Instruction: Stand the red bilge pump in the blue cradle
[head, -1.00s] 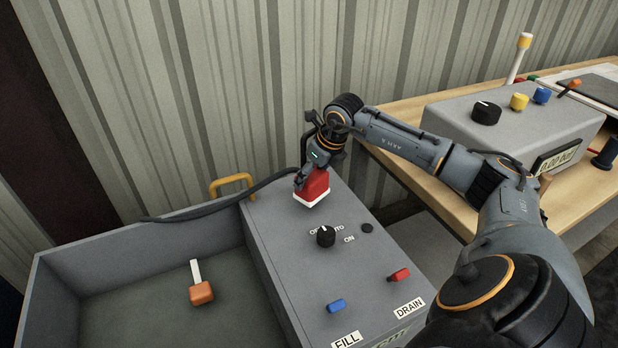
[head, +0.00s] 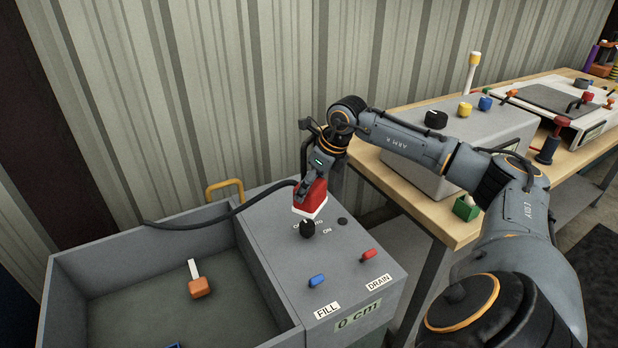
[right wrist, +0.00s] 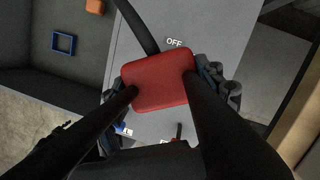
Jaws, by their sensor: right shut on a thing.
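The red bilge pump (head: 312,194), a red block with a white base, is held by my right gripper (head: 304,186) above the grey control panel, near its black knob. In the right wrist view the pump (right wrist: 158,80) sits between the two dark fingers, which are shut on it. The blue cradle (right wrist: 64,43) shows in the right wrist view as a small square blue frame on the tank floor. In the head view only a bit of blue (head: 174,345) shows at the bottom edge. The pump is apart from the cradle. My left gripper is not in view.
The grey tank (head: 95,262) stands left of the panel, with an orange float (head: 200,287) on its floor. A dark hose (head: 215,218) runs from the pump over the tank. The panel has a black knob (head: 308,229), a blue switch (head: 317,280) and a red switch (head: 369,254). A wooden bench (head: 440,222) stands right.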

